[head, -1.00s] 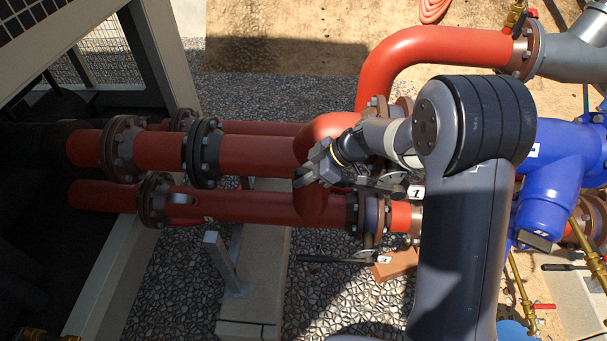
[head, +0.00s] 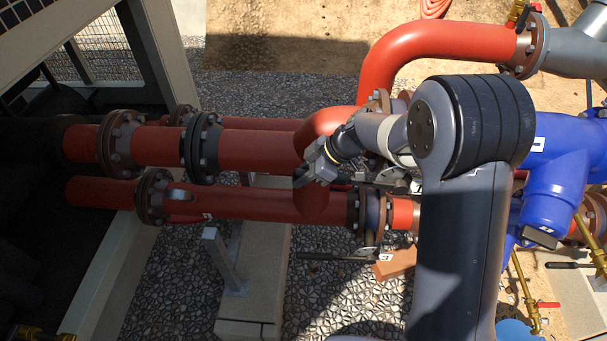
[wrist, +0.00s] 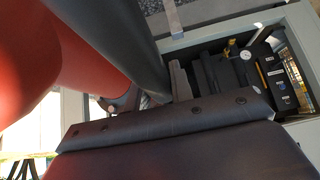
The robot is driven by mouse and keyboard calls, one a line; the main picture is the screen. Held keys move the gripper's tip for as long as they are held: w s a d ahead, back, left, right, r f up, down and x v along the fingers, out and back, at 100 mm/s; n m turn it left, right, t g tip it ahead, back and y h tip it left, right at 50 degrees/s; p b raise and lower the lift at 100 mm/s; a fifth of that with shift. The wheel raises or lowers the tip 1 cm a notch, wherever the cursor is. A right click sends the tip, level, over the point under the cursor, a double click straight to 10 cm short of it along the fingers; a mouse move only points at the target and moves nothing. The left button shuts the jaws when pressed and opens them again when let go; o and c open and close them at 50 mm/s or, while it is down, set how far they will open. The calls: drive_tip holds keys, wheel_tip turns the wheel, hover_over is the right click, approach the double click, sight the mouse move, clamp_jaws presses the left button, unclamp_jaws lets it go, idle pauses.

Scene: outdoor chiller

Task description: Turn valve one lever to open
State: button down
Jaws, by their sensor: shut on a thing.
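My gripper (head: 306,176) is over the bend of the upper red pipe in the head view, at the end of my bent arm. It is shut on a dark bar, which I take to be the valve one lever (wrist: 115,40). In the wrist view this bar runs from the top left down to the jaws, beside a red pipe (wrist: 65,50). In the head view dark valve parts (head: 385,183) show just right of the gripper. The jaws' contact with the lever is mostly hidden, and the lever's exact angle is hard to tell.
Another black lever (head: 335,258) with a white tag lies below the lower red pipe (head: 245,204). Blue pipework (head: 562,170) stands at the right. A metal post (head: 222,258) rises from a concrete block. An open grey box (wrist: 225,40) shows in the wrist view.

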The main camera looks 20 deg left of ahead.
wheel_tip(320, 180, down, 3)
drive_tip(key=shift+f+h+b, duration=0.2)
drive_tip(key=shift+h+b, duration=0.5)
drive_tip(key=shift+b, duration=0.2)
drive_tip(key=c, duration=1.3)
unclamp_jaws()
drive_tip(key=shift+o, duration=0.3)
drive_tip(key=b+v, duration=0.1)
drive_tip(key=v, duration=0.9)
drive_tip(key=shift+s+d+r+b, duration=0.1)
drive_tip(key=shift+d+r+b, duration=0.05)
drive_tip(key=shift+r+b, duration=0.2)
drive_tip(key=shift+f, duration=0.15)
